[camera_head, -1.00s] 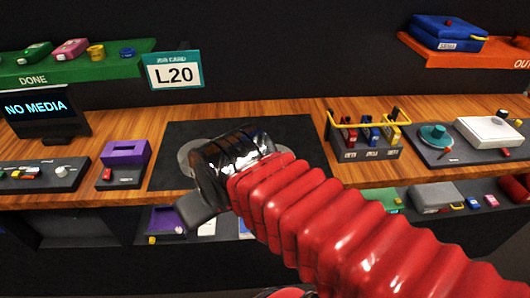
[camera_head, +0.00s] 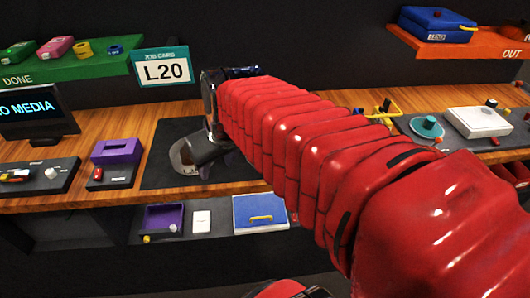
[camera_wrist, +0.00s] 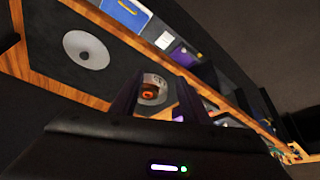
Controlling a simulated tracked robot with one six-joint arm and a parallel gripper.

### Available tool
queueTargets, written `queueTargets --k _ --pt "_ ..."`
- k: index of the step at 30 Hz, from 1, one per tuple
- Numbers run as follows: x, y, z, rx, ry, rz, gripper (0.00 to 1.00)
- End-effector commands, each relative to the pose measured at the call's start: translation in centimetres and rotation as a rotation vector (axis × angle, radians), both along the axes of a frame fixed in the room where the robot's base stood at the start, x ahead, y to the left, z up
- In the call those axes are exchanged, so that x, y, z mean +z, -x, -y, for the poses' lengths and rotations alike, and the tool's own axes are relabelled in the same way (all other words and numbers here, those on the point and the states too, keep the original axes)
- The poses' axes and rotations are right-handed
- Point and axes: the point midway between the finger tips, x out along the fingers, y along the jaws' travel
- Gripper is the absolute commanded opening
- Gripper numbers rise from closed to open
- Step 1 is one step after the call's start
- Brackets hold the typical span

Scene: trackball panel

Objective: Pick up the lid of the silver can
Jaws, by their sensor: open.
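Two round silver-grey things are on the dark mat (camera_head: 158,178) in the wrist view. One is a plain pale disc (camera_wrist: 86,50) with a small mark at its centre, left of my fingers. The other is a round grey thing (camera_wrist: 152,92) with an orange-red part in its middle, seen between my fingers. I cannot tell which is the can's lid. In the head view one grey round thing (camera_head: 183,157) shows just left of my gripper (camera_head: 205,165); my arm hides the rest. My gripper is open and appears empty, apart from both things as far as I can see.
A purple box (camera_head: 116,152) and a knob panel (camera_head: 38,175) stand left of the mat. A teal dish (camera_head: 427,127) and a white box (camera_head: 478,121) are at right. A blue case (camera_head: 260,213) lies on the lower shelf. My arm covers the middle.

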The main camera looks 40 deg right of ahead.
Motion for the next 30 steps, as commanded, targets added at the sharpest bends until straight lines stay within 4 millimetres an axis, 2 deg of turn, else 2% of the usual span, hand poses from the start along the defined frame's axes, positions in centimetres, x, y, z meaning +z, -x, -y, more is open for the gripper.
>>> queueTargets --k 3,9,15,18,22,30 --pt "-0.1 -1.8 3.8 -0.033 -0.003 -0.016 0.42" --pt "-0.7 -3.9 10.6 -0.076 -0.009 -0.033 0.42" --pt "-1.9 -4.7 17.8 -0.115 -0.017 -0.041 0.42" --pt "-2.4 -4.7 20.3 -0.128 -0.019 -0.043 0.42" --pt "-2.7 -4.7 22.0 -0.133 -0.019 -0.042 0.42" --pt "-2.7 -4.7 22.1 -0.132 -0.018 -0.041 0.42"
